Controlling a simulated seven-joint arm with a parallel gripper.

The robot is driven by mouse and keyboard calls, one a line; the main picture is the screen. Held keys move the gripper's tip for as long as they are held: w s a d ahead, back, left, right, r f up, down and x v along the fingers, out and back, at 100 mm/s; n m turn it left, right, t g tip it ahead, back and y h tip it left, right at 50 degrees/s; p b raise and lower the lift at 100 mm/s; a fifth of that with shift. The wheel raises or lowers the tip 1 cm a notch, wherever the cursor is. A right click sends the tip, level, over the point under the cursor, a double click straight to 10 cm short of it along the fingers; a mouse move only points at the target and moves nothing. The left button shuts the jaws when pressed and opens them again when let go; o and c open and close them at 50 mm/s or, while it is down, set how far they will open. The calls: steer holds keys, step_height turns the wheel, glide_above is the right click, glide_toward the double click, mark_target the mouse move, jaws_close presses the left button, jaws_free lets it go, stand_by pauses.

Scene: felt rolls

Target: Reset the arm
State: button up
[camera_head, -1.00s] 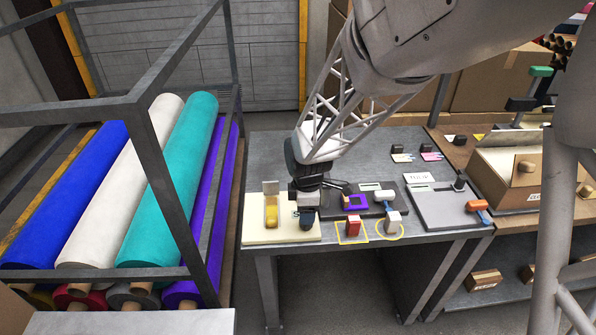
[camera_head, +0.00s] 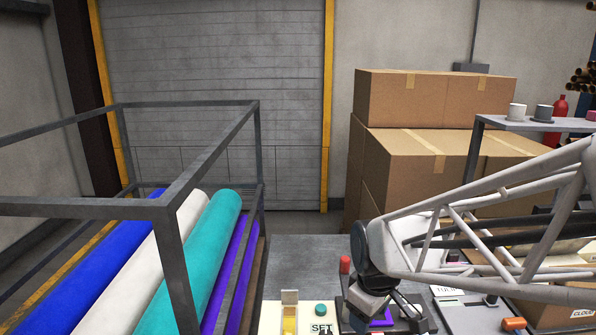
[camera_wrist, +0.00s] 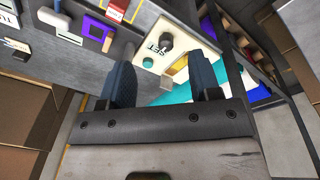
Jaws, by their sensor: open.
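My gripper (camera_head: 362,310) hangs at the end of my arm over the near part of the grey table (camera_head: 310,252), at the bottom of the head view. In the wrist view, my gripper (camera_wrist: 163,80) shows two dark blue fingers spread apart with nothing between them. Past the fingers is a cream panel marked SET (camera_wrist: 158,25), with a green button (camera_wrist: 148,62) and a yellow piece. The cream panel also shows at the bottom of the head view (camera_head: 270,322). The gripper appears clear of the panel.
A metal rack (camera_head: 165,212) with blue, white, teal and purple felt rolls stands at left. A red-topped piece (camera_head: 345,265) stands beside my gripper. Cardboard boxes (camera_head: 430,100) are stacked behind. A purple square frame (camera_wrist: 97,28) lies on the table.

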steer(key=s+d+r+m, duration=0.2)
steer(key=s+r+m, duration=0.1)
steer(key=s, duration=0.3)
steer(key=s+d+r+m+t, duration=0.1)
steer(key=s+d+r+m, duration=0.1)
steer(key=s+r+m, duration=0.2)
steer(key=shift+s+d+r+m, duration=0.3)
steer(key=shift+s+m, duration=0.6)
steer(key=shift+s, duration=0.85)
